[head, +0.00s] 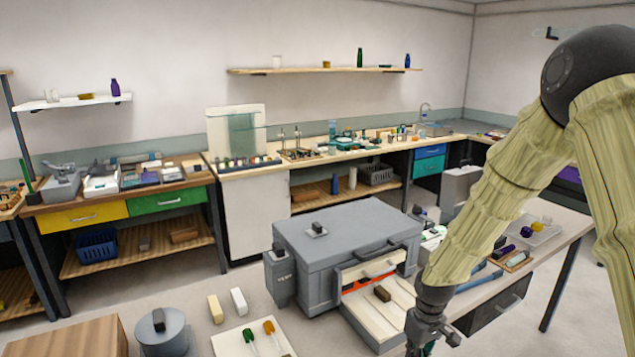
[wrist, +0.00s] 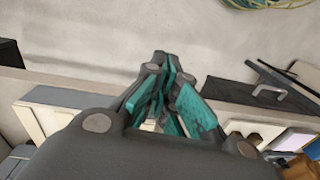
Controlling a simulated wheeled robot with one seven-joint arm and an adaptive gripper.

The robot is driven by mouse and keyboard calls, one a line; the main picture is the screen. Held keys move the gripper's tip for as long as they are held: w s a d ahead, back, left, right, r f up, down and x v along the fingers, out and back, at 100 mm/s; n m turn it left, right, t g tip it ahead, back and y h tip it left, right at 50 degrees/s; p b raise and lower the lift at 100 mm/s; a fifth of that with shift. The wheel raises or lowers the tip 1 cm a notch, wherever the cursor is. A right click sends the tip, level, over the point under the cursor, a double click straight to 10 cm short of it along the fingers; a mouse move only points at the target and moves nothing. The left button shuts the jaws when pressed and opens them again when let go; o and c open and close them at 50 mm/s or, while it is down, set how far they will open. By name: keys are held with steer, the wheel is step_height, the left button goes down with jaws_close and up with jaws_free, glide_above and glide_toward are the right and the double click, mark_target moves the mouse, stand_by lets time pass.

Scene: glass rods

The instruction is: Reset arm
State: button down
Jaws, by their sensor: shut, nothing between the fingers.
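My arm (head: 500,205) comes in from the upper right of the head view in a pale yellow sleeve and bends down. My gripper (head: 428,347) hangs at the bottom edge, in front of the table's right part, with its fingertips mostly cut off. In the wrist view my gripper (wrist: 165,95) shows its teal finger pads drawn together, with nothing held between them. A grey box furnace (head: 345,240) stands on the table to the left of my gripper, with its front tray (head: 372,305) open and a dark block on it.
A white board (head: 235,344) with a green and an orange glass rod lies at the front left. A grey round canister (head: 163,335) stands beside it. A tray (head: 535,228) with coloured pieces lies at the right. Open floor shows beyond the table.

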steer(key=s+a+f+m+b, duration=0.2)
steer(key=s+a+f, duration=0.1)
steer(key=s+f, duration=1.4)
steer(key=s+f+m, duration=0.1)
steer(key=s+f, duration=0.2)
steer(key=s, duration=0.3)
steer(key=s+d+f+m+b, duration=0.1)
steer(key=s+f, duration=0.2)
steer(key=s, duration=0.4)
steer(key=s+f+m, duration=0.1)
steer(key=s+f, duration=0.3)
steer(key=s, duration=0.2)
steer(key=shift+s+d+h, duration=0.3)
steer(key=shift+s, duration=0.05)
